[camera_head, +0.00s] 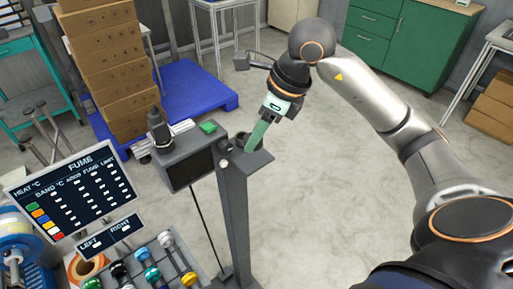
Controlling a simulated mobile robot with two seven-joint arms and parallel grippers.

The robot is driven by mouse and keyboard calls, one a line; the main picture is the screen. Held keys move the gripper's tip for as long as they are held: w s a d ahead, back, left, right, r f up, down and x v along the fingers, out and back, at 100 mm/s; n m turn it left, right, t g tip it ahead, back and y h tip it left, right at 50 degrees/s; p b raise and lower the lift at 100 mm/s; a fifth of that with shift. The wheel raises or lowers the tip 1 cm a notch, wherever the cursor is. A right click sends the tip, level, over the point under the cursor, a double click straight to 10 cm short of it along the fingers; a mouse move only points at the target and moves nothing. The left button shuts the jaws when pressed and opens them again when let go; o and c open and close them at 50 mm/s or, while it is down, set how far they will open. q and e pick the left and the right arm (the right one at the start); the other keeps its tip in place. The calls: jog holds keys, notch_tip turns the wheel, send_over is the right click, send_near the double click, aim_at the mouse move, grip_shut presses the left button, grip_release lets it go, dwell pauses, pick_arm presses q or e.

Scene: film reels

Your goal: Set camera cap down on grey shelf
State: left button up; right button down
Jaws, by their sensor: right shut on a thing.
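My right gripper (253,145) comes down from the upper right, its pale green fingers pointing down at the small grey shelf (262,159) on top of a dark grey post. My left gripper is not in view.
A display board (75,190) and a rack of colored rolls (140,265) are at lower left. Stacked cartons (108,62) stand behind.

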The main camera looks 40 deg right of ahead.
aim_at(262, 140)
jog(key=shift+f, duration=2.1)
jog(key=shift+f+b, duration=0.2)
jog(key=shift+b, duration=0.1)
jog(key=shift+c, duration=1.6)
grip_release()
jog(key=shift+r, duration=0.15)
jog(key=shift+r, duration=0.2)
jog(key=v, duration=1.1)
jog(key=shift+r+p, duration=0.35)
jog(key=shift+p, duration=0.1)
jog(key=shift+s+d, duration=0.1)
